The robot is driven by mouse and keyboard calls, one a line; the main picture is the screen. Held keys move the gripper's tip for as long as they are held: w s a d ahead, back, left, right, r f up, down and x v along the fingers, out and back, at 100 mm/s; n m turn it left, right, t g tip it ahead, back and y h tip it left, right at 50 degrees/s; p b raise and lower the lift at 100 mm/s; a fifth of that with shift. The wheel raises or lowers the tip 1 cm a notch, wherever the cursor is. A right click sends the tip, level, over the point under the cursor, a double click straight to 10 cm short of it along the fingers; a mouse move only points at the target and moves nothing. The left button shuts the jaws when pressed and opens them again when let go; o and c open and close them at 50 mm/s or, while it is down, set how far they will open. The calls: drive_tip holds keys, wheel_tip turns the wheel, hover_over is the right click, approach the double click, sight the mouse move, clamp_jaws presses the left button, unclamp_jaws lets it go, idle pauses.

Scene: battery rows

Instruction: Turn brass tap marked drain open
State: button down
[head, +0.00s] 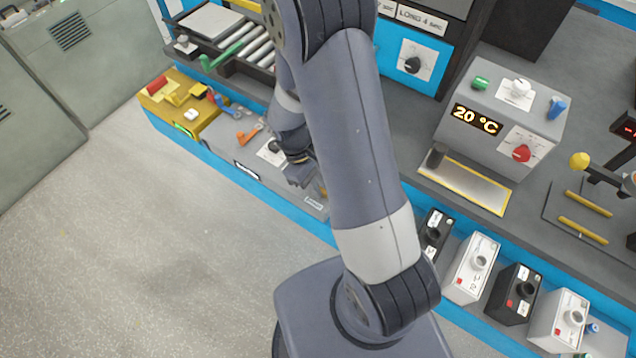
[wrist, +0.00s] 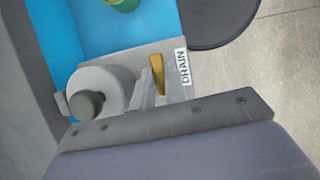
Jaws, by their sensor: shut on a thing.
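The brass tap (wrist: 157,72) shows in the wrist view as a short yellow lever, beside the white DRAIN label (wrist: 182,67). The label also shows small in the head view (head: 314,204), at the front edge of the grey bench. My gripper (wrist: 160,94) is at the tap, and its jaws are shut on the lever. The lower part of the lever and the tap's body are hidden by the gripper. In the head view my gripper (head: 301,176) is low over the bench, partly behind my arm.
A grey round fitting with a dark knob (wrist: 88,104) stands close beside the tap. An orange lever (head: 248,135) and a yellow tray (head: 180,105) lie farther left. A grey control box reading 20 °C (head: 490,128) stands right. The floor in front is clear.

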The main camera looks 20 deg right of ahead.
drive_tip(key=n+t+b, duration=0.1)
drive_tip(key=n, duration=0.2)
drive_tip(key=shift+a+n+h, duration=0.1)
drive_tip(key=shift+n+h, duration=0.3)
drive_tip(key=n+t, duration=0.1)
drive_tip(key=n, duration=0.1)
drive_tip(key=n+t+h+b, duration=0.1)
drive_tip(key=n, duration=0.2)
drive_tip(key=shift+s, duration=0.2)
drive_tip(key=n+t, duration=0.2)
drive_tip(key=n, duration=0.2)
drive_tip(key=shift+s+n+b, duration=0.15)
drive_tip(key=shift+n+b, duration=0.25)
drive_tip(key=shift+n+t+y+b, duration=0.3)
drive_tip(key=shift+n+t+y, duration=0.25)
drive_tip(key=shift+n, duration=1.35)
drive_tip(key=c, duration=1.4)
unclamp_jaws()
drive_tip(key=shift+s, duration=0.1)
drive_tip(key=shift+c, duration=0.2)
drive_tip(key=p+v, duration=0.4)
drive_tip(key=v, duration=0.6)
drive_tip(key=shift+s+r, duration=0.2)
drive_tip(key=shift+r, duration=0.15)
